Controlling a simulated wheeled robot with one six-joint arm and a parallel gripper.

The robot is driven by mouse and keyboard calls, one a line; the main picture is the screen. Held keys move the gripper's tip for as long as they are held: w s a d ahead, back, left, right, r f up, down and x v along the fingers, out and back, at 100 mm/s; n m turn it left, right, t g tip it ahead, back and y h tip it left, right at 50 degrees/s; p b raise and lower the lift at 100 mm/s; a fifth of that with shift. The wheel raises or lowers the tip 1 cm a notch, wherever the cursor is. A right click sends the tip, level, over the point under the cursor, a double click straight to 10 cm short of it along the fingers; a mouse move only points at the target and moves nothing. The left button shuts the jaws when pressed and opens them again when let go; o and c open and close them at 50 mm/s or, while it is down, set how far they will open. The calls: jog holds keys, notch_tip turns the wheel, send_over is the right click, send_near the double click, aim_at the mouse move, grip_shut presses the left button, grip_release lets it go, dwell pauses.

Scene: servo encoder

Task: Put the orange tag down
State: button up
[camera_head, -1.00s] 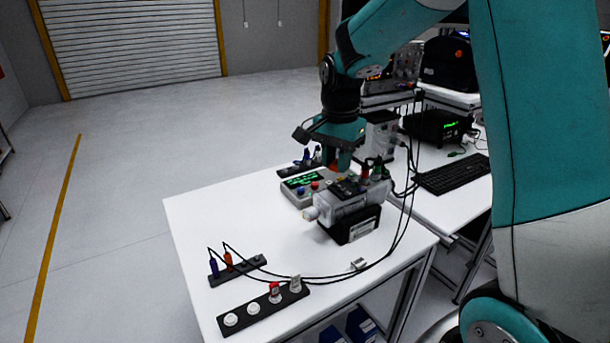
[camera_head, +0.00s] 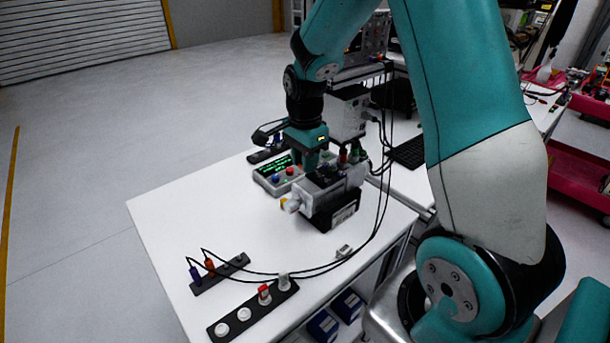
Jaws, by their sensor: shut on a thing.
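My gripper (camera_head: 312,160) is pointing down just above the rear of the grey servo motor (camera_head: 322,190), beside the grey control box. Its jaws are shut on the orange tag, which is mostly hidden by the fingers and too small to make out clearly. The motor lies on a black block (camera_head: 338,212) on the white table (camera_head: 200,215). A small yellow-orange patch (camera_head: 284,203) shows at the motor's shaft end; I cannot tell what it is.
The control box (camera_head: 270,180) with a green display stands left of my gripper. Black cables hang at the right and loop over the table to a plug rack (camera_head: 220,274). A rack with white and red caps (camera_head: 254,310) lies at the front. The table's left half is clear.

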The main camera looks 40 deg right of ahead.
aim_at(305, 188)
jog(key=shift+f+p, duration=0.35)
jog(key=shift+f, duration=2.35)
jog(key=shift+f, duration=0.2)
jog(key=o, duration=0.9)
jog(key=shift+r, duration=0.1)
notch_tip(305, 188, up, 12)
jog(key=shift+s+a+r+b, duration=0.1)
jog(key=shift+a+b, duration=0.05)
jog(key=shift+b, duration=1)
jog(key=s+a+r+n+y, duration=0.2)
jog(key=s+a+n, duration=0.9)
jog(key=n, duration=0.1)
jog(key=s+a+r+n+y, duration=0.2)
jog(key=s+a+r+n, duration=0.1)
jog(key=s+a+n, duration=0.8)
jog(key=shift+r+n, duration=0.2)
jog(key=shift+n, duration=0.8)
